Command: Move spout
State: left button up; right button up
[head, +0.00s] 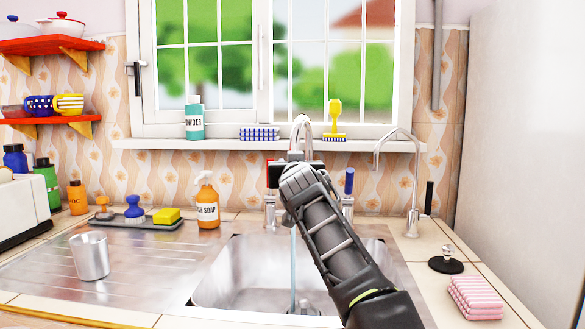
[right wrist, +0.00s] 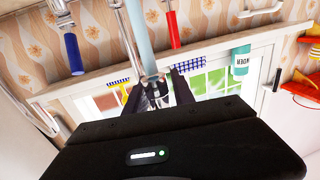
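The chrome spout (head: 302,124) arches up behind the sink, in front of the window. A thin stream of water (head: 292,250) falls from it into the basin. My right arm comes in from the lower right, and its wrist hides the spout's lower part. My right gripper (right wrist: 165,92) has its dark fingers at the spout's end in the right wrist view, where the blue water stream (right wrist: 138,28) also shows. I cannot tell whether the fingers grip the spout. The red (right wrist: 172,28) and blue (right wrist: 71,45) tap handles flank it. My left gripper is out of view.
The sink basin (head: 225,268) lies below the spout. A metal cup (head: 90,257) stands on the drainboard, with a soap bottle (head: 207,202) behind.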

jog(key=s+b, duration=0.4)
jog(key=s, duration=0.3)
jog(key=shift+d+b, duration=0.15)
jog(key=shift+b, duration=0.15)
jog(key=shift+r, duration=0.1)
jog(key=shift+c, duration=0.5)
